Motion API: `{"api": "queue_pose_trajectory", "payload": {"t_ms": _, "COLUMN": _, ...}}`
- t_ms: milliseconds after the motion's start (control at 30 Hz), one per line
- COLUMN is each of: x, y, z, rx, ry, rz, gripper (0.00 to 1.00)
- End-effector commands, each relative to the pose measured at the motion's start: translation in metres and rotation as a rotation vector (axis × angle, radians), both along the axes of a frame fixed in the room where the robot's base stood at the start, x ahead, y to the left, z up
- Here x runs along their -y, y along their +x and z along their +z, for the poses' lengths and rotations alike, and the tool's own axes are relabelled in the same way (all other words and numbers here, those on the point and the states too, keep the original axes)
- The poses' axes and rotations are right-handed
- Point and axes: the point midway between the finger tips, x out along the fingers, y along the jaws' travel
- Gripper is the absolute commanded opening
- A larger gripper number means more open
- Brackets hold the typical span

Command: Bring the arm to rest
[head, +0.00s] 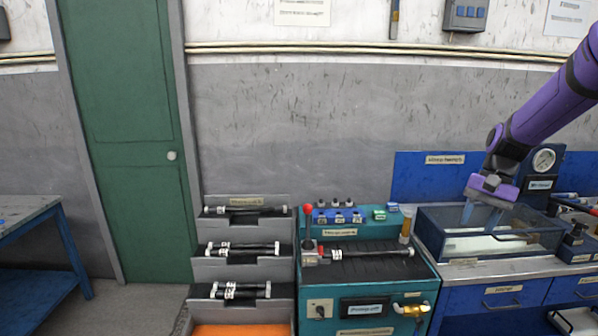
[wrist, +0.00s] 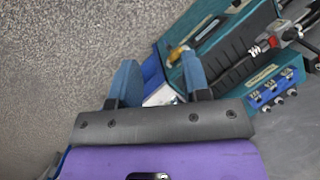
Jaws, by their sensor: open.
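My purple arm (head: 550,104) reaches in from the right in the head view. My gripper (head: 482,214) hangs over the clear-walled tank (head: 500,245) on the blue bench at the right. In the wrist view my gripper (wrist: 158,82) shows two blue fingers spread apart, with nothing held between them. In the head view its fingertips are small, and I cannot tell whether they are below the tank's rim.
A teal test bench (head: 425,275) with a red-knobbed lever (head: 308,209) and brass tap (head: 411,310) stands left of the tank. A stepped grey rack (head: 240,262) holds black hoses. A pressure gauge (head: 543,160) stands behind the tank. Open floor lies before the green door (head: 125,140).

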Motion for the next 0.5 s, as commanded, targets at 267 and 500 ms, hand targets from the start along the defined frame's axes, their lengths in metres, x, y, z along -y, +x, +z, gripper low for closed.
{"api": "queue_pose_trajectory", "payload": {"t_ms": 267, "x": -0.036, "y": -0.052, "z": 0.061, "rx": 0.148, "ry": -0.116, "rz": 0.116, "gripper": 0.43}}
{"api": "queue_pose_trajectory", "payload": {"t_ms": 500, "x": -0.061, "y": -0.104, "z": 0.098, "rx": 0.276, "ry": -0.198, "rz": 0.21, "gripper": 0.43}}
